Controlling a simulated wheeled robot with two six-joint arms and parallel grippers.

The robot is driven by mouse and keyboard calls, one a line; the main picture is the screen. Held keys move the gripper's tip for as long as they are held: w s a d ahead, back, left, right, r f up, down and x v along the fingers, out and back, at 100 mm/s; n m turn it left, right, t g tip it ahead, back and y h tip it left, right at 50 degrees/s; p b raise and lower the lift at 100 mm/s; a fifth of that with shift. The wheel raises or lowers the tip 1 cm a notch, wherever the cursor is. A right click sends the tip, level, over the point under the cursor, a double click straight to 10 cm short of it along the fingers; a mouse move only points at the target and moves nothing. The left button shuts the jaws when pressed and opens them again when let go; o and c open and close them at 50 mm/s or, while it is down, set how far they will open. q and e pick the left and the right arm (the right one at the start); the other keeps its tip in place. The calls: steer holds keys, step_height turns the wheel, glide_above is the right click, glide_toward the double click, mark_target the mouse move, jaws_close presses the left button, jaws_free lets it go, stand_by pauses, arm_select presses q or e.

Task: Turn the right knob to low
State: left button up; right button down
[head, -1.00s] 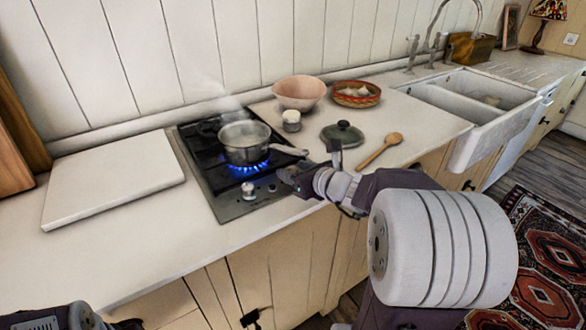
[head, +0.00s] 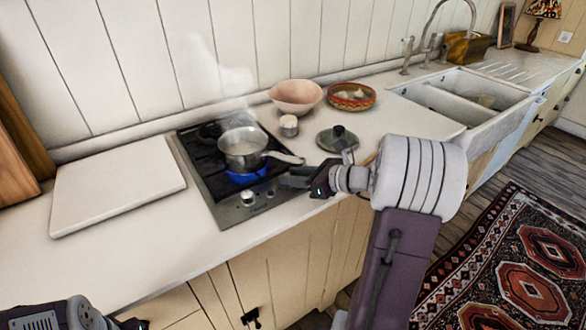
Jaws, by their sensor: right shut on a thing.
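The stove (head: 226,212) is set in the counter, with knobs on its front strip. The left knob (head: 247,198) is pale and in plain sight. The right knob is mostly hidden by my right gripper (head: 284,182), which is shut on it at the front right of the stove. A steaming metal pot (head: 241,148) stands on the front burner, its handle pointing right, just above my gripper. A blue flame (head: 246,175) burns under the pot. Part of my left arm shows at the bottom left; its gripper is not in view.
A white board (head: 115,190) lies left of the stove. A pink bowl (head: 296,96), a small white jar (head: 289,125), a patterned bowl (head: 351,96) and a dark green lid (head: 338,139) are behind and right. A wooden spoon is mostly hidden by my arm. The sink (head: 470,105) is farther right.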

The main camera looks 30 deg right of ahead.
steer(key=n+g+y+p, duration=0.1)
steer(key=n+p, duration=0.1)
steer(key=p, duration=0.1)
steer(key=n+g+y+p, duration=0.4)
steer(key=p, duration=0.1)
steer(key=shift+w+d+r+p, duration=0.25)
steer(key=shift+w+d+p, duration=0.05)
steer(key=shift+p, duration=0.05)
steer(key=shift+w+f+n+g+y+p, duration=0.1)
steer(key=shift+f+n+g+y+p, duration=0.1)
steer(key=shift+n+g+y+p, duration=0.8)
steer(key=shift+w+f+n+g+p, duration=0.1)
steer(key=shift+n+g+p, duration=0.3)
steer(key=shift+n+g, duration=0.65)
steer(key=shift+g, duration=0.25)
steer(key=c, duration=1.1)
jaws_free()
